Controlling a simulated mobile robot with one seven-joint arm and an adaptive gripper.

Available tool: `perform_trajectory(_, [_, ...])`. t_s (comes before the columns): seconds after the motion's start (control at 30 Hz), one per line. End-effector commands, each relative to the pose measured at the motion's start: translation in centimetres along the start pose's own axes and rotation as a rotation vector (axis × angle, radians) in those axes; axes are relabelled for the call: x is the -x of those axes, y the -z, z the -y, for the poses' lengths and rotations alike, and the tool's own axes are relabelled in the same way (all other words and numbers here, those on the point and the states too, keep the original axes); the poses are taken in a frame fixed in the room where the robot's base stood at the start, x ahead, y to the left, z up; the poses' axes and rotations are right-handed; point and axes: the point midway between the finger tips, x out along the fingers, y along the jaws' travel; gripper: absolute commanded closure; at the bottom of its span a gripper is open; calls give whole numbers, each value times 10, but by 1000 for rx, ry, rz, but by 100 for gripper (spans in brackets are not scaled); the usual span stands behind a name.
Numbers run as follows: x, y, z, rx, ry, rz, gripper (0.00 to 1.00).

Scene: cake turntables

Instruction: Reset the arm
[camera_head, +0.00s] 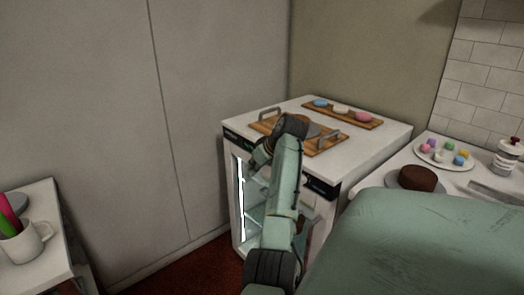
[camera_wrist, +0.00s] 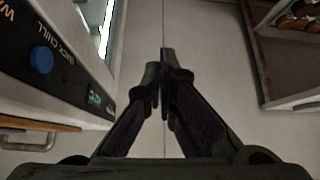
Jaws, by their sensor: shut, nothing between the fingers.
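My green arm rises in front of a white cabinet (camera_head: 370,148) in the head view and bends over at its top. My gripper (camera_wrist: 161,70) shows in the wrist view with its dark fingers together and nothing between them. It points at a plain grey surface. The cabinet's black control panel (camera_wrist: 60,58), with a blue knob (camera_wrist: 41,60) and a green display, is to the left of the fingers. In the head view the fingertips are hard to make out.
A wooden tray with handles (camera_head: 328,146) and a board (camera_head: 345,113) with coloured pieces lie on the cabinet. At right are a brown cake (camera_head: 417,178) and a plate of coloured pieces (camera_head: 432,157). A mug (camera_head: 24,243) stands at left. Free floor (camera_head: 185,272) lies between.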

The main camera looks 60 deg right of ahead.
Motion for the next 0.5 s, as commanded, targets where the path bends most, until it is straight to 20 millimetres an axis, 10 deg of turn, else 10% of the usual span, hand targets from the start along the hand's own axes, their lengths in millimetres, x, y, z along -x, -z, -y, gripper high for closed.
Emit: perform_trajectory(0.5, [34,23,-32,0,-1,-2,100])
